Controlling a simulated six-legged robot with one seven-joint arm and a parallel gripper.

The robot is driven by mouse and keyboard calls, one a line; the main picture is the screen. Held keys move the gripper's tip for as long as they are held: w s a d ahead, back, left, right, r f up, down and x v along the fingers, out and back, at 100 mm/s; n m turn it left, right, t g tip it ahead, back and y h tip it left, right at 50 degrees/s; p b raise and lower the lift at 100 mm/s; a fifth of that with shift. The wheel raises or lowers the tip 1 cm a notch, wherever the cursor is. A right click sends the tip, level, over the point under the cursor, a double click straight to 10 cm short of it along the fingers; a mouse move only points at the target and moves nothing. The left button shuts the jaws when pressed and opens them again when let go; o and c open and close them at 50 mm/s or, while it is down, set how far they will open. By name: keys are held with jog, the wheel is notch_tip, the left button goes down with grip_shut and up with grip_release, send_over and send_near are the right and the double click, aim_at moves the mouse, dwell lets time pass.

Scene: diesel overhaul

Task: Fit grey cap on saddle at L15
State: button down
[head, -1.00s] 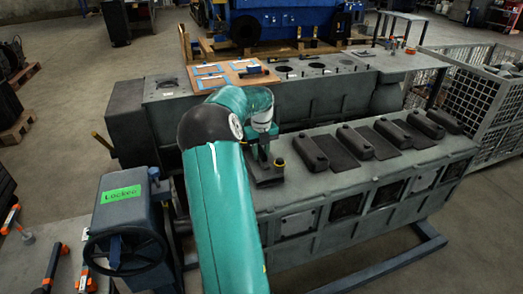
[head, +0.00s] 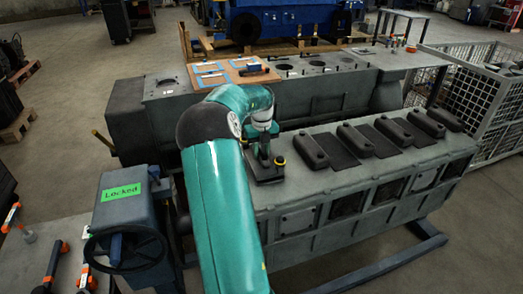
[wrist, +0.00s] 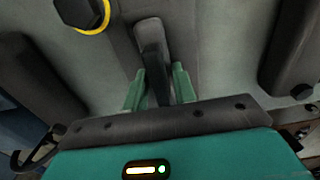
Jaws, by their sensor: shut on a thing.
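My gripper (wrist: 159,88) has its two green fingers shut on a narrow upright part of a grey cap (wrist: 150,32). Much of the cap is hidden by the fingers and palm. In the head view my gripper (head: 264,157) points down at the left end of the long grey engine block (head: 300,190). It is over a dark flat area (head: 266,178), which I take to be the saddle place. I cannot tell whether the cap touches it. No L15 label is readable.
Dark rounded caps (head: 311,151) stand in a row to the right, with flat dark pads (head: 338,153) between them. A black part with a yellow ring (wrist: 82,12) is close by in the wrist view. A blue-grey stand marked Locked (head: 122,215) is at left.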

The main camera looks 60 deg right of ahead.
jog(key=shift+f, duration=0.7)
dwell(0.3)
dwell(0.4)
jog(key=c, duration=1)
grip_release()
jog(key=shift+c, duration=0.2)
